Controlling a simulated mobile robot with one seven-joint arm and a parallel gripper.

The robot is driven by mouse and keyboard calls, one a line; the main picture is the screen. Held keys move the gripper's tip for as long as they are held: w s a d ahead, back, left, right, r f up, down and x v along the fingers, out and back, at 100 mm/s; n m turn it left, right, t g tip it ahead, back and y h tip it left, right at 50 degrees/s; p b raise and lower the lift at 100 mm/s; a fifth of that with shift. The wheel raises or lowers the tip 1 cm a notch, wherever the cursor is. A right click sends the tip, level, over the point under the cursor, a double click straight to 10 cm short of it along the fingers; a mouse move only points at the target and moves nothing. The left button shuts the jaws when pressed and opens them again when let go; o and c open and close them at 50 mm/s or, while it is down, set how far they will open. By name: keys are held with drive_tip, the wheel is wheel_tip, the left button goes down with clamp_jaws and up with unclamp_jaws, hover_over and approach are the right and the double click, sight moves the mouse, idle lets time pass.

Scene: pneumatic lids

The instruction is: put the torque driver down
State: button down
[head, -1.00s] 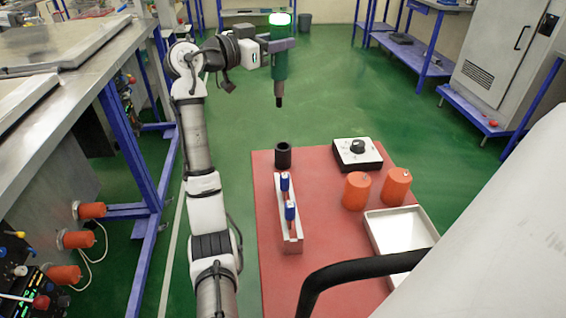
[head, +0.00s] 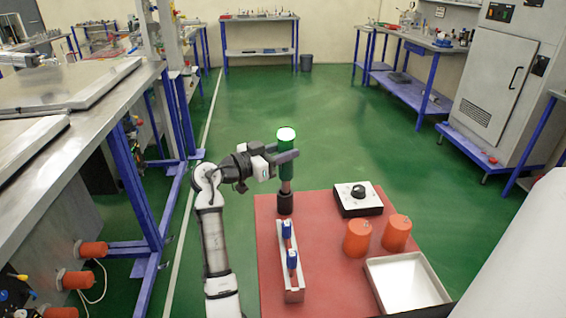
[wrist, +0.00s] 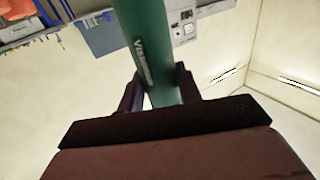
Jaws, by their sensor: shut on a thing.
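The torque driver (head: 286,146) is green with a pale glowing top and a thin shaft below. It stands upright in my gripper (head: 284,157), which is shut around its green body. The driver's lower end meets the black cylindrical holder (head: 285,203) at the back left of the red table; I cannot tell how deep it sits in it. In the wrist view the green body (wrist: 147,40) rises between the two fingers of my gripper (wrist: 160,95).
On the red table (head: 325,260) are a rack (head: 293,294) with two blue-handled tools, a white box with a black knob (head: 358,205), two orange cylinders (head: 358,239) and (head: 397,232), and a white tray (head: 405,258). A workbench (head: 60,150) stands at the left.

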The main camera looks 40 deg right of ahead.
sight(283, 165)
drive_tip(key=shift+f+p, duration=0.3)
drive_tip(key=shift+f, duration=1.75)
drive_tip(key=c, duration=1)
unclamp_jaws()
drive_tip(key=shift+o, duration=0.2)
drive_tip(key=a+b, duration=0.3)
drive_tip(key=a, duration=0.9)
drive_tip(key=shift+w, duration=0.45)
drive_tip(key=shift+a, duration=0.1)
